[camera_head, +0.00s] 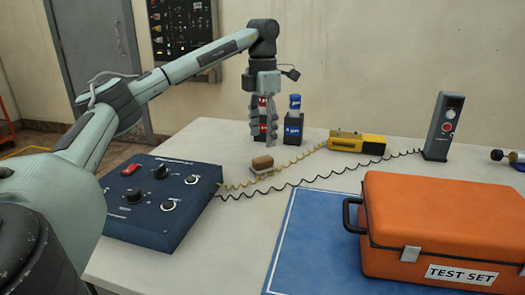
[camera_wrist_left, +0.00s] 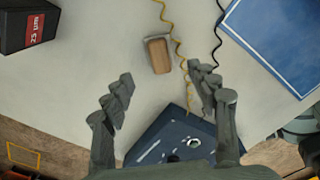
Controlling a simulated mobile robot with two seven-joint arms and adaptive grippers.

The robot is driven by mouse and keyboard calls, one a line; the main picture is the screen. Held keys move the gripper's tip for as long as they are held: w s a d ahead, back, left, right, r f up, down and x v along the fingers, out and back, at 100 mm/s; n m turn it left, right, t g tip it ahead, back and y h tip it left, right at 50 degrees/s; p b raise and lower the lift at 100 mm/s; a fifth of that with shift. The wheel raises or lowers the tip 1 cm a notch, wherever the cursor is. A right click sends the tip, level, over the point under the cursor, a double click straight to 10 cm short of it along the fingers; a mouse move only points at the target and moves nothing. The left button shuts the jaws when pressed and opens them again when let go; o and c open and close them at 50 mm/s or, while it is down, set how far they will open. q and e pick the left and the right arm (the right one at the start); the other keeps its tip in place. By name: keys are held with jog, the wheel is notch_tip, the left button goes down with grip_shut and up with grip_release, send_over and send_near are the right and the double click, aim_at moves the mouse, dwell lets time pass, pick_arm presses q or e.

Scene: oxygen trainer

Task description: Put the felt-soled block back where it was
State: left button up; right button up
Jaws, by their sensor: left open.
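The felt-soled block (camera_head: 262,162) is a small brown block with a pale underside, lying on the white table beside a yellow coiled cord. It also shows in the left wrist view (camera_wrist_left: 158,54), between and just beyond the two fingers. My left gripper (camera_head: 263,139) points down above the table, open and empty, with its fingertips apart from the block. In the left wrist view both fingers (camera_wrist_left: 161,76) stand wide apart. My right gripper is not in view.
A blue control box (camera_head: 160,200) stands at the left. A blue-labelled holder (camera_head: 293,128) and a red-labelled one (camera_wrist_left: 30,26) stand at the back. Coiled cords cross the middle.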

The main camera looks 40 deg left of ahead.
aim_at(263, 159)
pick_arm(q)
notch_tip(263, 159, up, 4)
dwell(0.6)
